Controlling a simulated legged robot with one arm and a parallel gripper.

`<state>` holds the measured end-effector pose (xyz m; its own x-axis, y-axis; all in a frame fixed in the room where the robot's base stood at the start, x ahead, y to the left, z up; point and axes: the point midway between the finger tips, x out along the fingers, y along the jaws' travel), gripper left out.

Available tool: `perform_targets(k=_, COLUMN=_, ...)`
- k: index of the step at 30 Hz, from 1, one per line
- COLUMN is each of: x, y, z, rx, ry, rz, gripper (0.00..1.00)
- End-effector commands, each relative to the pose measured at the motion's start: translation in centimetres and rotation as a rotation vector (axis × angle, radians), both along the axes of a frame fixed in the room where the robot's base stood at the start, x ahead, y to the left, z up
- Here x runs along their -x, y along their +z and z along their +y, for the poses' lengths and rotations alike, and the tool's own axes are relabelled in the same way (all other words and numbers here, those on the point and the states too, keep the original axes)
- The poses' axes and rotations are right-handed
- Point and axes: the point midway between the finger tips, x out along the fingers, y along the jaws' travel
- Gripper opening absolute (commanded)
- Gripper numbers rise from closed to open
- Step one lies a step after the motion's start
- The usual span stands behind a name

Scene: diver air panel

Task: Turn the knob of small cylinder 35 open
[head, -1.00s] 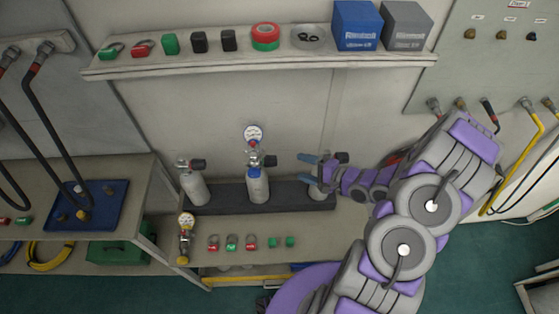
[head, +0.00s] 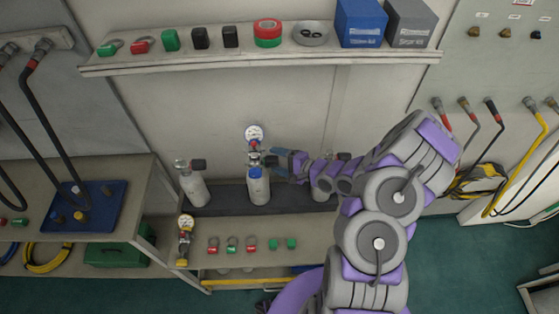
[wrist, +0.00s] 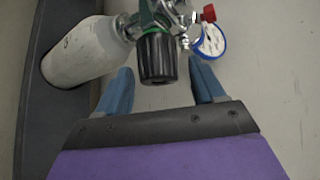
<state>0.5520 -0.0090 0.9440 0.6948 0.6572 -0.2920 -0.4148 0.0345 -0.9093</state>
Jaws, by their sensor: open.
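The middle small cylinder (head: 258,188) stands upright in a dark rack, with a valve and gauge on top. In the wrist view, its pale body (wrist: 82,50) is at the left, with a dark mark too partial to read. Its black ribbed knob (wrist: 157,58) points toward me. My gripper (wrist: 164,82) is open, its blue fingers on either side of the knob's near end, with gaps. In the head view, my gripper (head: 279,163) is just right of the valve. I cannot read which cylinder is 35.
Another cylinder (head: 194,188) stands left in the rack (head: 228,196); a third (head: 323,187) stands right, partly behind my arm. The gauge (wrist: 209,40) and a red knob (wrist: 208,13) sit beyond the black knob. A shelf (head: 190,58) with boxes runs above.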

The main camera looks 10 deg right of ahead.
Motion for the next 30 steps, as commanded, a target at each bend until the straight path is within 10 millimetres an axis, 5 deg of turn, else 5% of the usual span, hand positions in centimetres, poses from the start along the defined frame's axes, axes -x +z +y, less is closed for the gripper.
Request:
perform_targets(k=8, x=-0.06, y=0.01, z=-0.33, rx=-0.005, ry=0.000, rz=0.000, gripper=0.68)
perform_targets(k=25, x=-0.03, y=-0.01, z=0.00, rx=-0.001, ry=0.001, rz=0.001, gripper=0.14)
perform_targets(k=30, x=-0.03, y=-0.08, z=-0.12, rx=-0.002, ry=0.001, rz=-0.004, gripper=0.13)
